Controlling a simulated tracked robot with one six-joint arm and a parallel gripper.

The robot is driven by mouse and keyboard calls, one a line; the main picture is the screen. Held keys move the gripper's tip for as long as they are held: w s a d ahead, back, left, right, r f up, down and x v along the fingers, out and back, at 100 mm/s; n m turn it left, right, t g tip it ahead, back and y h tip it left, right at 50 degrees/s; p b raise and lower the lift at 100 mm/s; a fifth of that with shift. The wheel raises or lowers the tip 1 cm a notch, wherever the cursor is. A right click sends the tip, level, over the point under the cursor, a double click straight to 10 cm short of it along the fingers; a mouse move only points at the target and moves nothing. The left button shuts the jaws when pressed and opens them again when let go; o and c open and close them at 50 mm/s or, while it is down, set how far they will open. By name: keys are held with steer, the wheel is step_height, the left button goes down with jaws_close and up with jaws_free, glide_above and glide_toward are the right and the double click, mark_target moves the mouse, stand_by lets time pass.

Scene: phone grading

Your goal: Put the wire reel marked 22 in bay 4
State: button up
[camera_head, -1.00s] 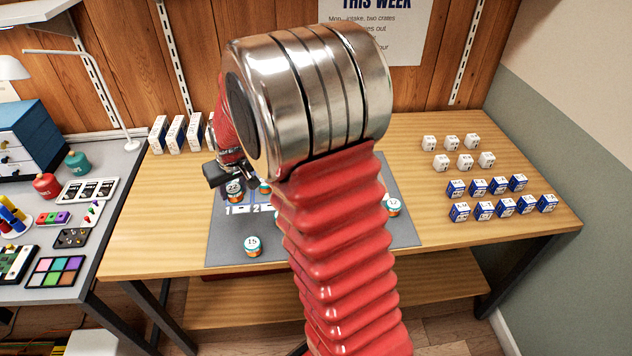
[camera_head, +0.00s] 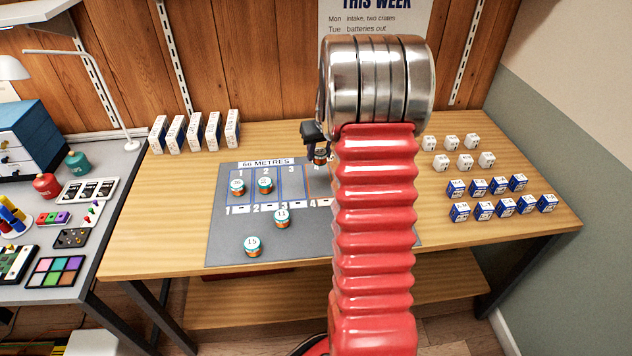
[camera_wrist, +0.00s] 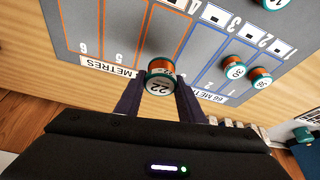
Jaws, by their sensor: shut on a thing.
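The wire reel marked 22 (camera_wrist: 160,80) is orange with a white and teal top. My gripper (camera_wrist: 161,92) is shut on it, one dark finger on each side. In the head view my gripper (camera_head: 315,143) and the reel (camera_head: 320,157) are at the back of the grey mat (camera_head: 230,225), by the top end of bay 4 (camera_head: 316,185). Bay 4 is orange-outlined and partly hidden by my arm; I see nothing in its visible part. I cannot tell exactly how high the reel is.
One reel (camera_head: 237,187) stands in bay 1 and another (camera_head: 265,185) in bay 2. Reels marked 11 (camera_head: 281,218) and 15 (camera_head: 252,246) stand on the mat's front part. White boxes (camera_head: 232,130) line the back left. My arm hides the mat's right side.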

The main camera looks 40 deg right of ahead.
steer(key=shift+f, duration=3.1)
steer(key=shift+f, duration=1.9)
steer(key=o, duration=1)
steer(key=shift+f, duration=0.1)
